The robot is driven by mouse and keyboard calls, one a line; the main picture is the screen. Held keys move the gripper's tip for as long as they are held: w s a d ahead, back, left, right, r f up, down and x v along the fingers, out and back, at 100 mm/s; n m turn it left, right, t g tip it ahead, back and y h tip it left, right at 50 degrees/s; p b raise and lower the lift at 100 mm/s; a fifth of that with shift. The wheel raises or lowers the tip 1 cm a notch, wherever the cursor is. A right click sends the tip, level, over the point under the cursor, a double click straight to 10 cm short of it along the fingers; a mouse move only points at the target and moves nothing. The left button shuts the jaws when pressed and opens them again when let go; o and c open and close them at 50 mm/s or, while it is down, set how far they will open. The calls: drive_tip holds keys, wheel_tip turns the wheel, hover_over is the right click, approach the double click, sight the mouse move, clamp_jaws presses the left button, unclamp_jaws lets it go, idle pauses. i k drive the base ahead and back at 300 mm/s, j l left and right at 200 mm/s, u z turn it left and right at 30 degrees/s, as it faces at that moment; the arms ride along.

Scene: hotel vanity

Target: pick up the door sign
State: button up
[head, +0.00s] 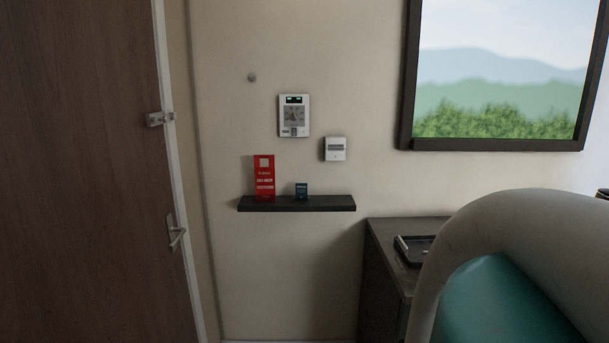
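The red door sign (264,179) stands upright near the left end of a dark wall shelf (325,203), close to the wall. It has a pale square near its top and light lettering below. A small dark teal card or box (301,191) stands to its right on the same shelf, apart from it. My gripper is not in the head view; a large pale, rounded shape with a teal face fills the lower right and seems to be part of my arm.
A wooden door (85,180) with a lever handle (175,236) is at left. Wall devices (294,116) (335,148) hang above the shelf. A dark cabinet (386,262) with a black tray (412,251) stands right of the shelf. The wall below the shelf is bare.

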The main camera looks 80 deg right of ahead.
sight(265, 177)
drive_tip(key=z, duration=1.65)
